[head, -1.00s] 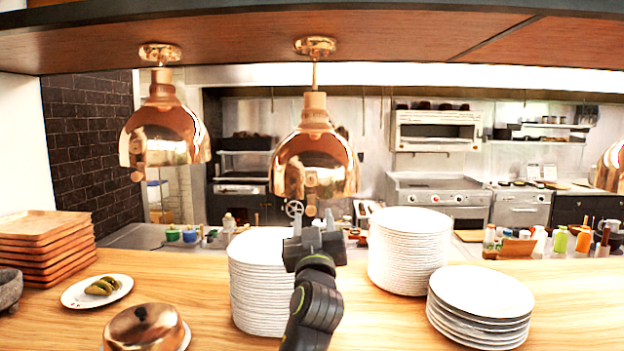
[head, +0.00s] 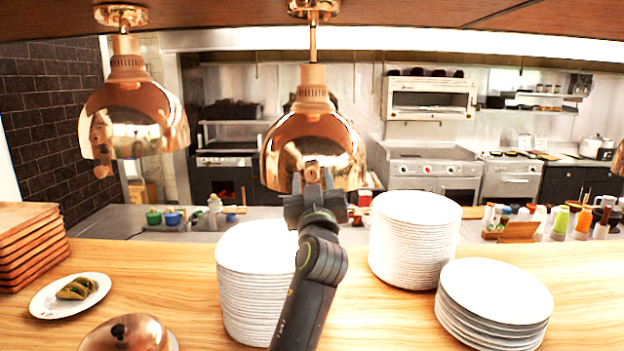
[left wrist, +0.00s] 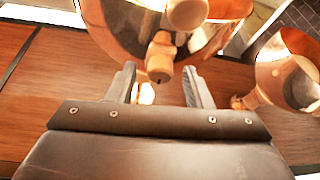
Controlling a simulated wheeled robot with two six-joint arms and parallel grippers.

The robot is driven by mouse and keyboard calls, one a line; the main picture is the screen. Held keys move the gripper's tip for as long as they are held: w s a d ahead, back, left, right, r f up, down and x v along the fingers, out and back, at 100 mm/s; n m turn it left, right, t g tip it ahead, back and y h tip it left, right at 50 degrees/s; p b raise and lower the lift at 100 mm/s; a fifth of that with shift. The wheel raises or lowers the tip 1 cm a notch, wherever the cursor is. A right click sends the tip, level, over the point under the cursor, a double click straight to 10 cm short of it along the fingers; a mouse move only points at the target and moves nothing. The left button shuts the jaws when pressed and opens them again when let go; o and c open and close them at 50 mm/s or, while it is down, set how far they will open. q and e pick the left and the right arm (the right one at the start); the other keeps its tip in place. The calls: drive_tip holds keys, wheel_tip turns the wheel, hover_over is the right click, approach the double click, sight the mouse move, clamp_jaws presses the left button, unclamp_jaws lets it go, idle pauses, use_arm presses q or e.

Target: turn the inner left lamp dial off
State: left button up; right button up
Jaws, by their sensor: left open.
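The inner left lamp (head: 312,135) is a copper dome hanging from the shelf above. Its dial (head: 312,170) is a small copper knob low on the side facing me. My left gripper (head: 313,187) is open, with its fingers pointing up just below the dial. In the left wrist view the dial (left wrist: 160,55) appears just beyond the gap between the open fingertips (left wrist: 158,85), apart from them as far as I can tell. The outer left lamp (head: 133,115) hangs to the left with a similar dial (head: 101,145). My right gripper is not in view.
Below on the wooden counter are plate stacks (head: 257,290), (head: 413,240) and (head: 495,300), a food plate (head: 70,296), a copper cloche (head: 125,335) and wooden trays (head: 25,245). Another lamp (head: 618,165) shows at the right edge.

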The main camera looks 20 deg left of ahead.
use_arm(q)
drive_tip(key=shift+s, duration=0.1)
drive_tip(key=shift+d, duration=0.1)
drive_tip(key=shift+c, duration=1.3)
drive_tip(key=c, duration=0.7)
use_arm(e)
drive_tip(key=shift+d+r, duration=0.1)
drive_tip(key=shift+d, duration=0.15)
